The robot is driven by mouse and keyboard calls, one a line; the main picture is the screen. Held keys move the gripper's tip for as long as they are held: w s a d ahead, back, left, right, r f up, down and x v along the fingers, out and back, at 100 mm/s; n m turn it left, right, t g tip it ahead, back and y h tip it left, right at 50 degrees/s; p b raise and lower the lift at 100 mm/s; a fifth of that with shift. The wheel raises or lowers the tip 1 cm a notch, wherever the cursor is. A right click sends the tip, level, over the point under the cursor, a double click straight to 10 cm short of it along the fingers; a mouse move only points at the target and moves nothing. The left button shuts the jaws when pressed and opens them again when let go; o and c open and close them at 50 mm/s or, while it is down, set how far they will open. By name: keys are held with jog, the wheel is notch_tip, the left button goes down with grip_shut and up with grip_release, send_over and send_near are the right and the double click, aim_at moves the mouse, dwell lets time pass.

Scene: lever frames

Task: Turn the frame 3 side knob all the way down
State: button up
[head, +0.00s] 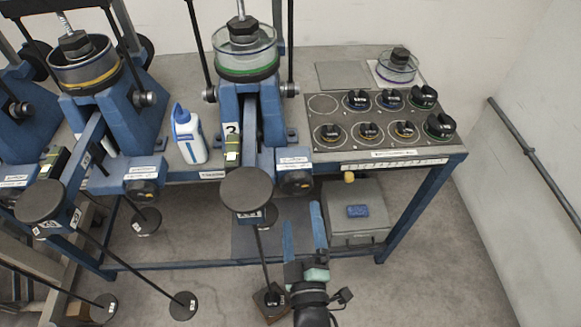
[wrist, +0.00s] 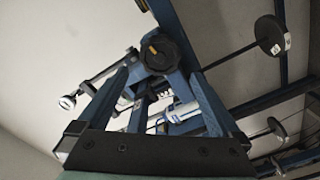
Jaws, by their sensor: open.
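The rightmost blue frame (head: 262,105) stands at the middle of the bench. In the wrist view a dark knob with an orange mark (wrist: 160,54) lies ahead between the fingertips of my gripper (wrist: 157,72). The fingers appear empty; contact with the knob cannot be told.
A round black lever plate (head: 247,189) stands close left of my gripper. A panel of several black knobs (head: 380,125) lies on the bench at right. A grey box with a blue block (head: 358,211) is below. A white-blue bottle (head: 188,137) stands left. Open floor lies at lower right.

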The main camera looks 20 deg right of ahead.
aim_at(297, 188)
jog(key=shift+w+d+f, duration=0.1)
jog(key=shift+w+d, duration=0.1)
jog(key=shift+w, duration=0.45)
jog(key=b+x, duration=0.1)
jog(key=x, duration=0.7)
jog(key=shift+w+d, duration=0.1)
jog(key=shift+w, duration=0.15)
jog(key=shift+c, duration=0.2)
jog(key=shift+s, duration=0.1)
jog(key=shift+c, duration=1.1)
jog(key=shift+f, duration=0.1)
grip_shut()
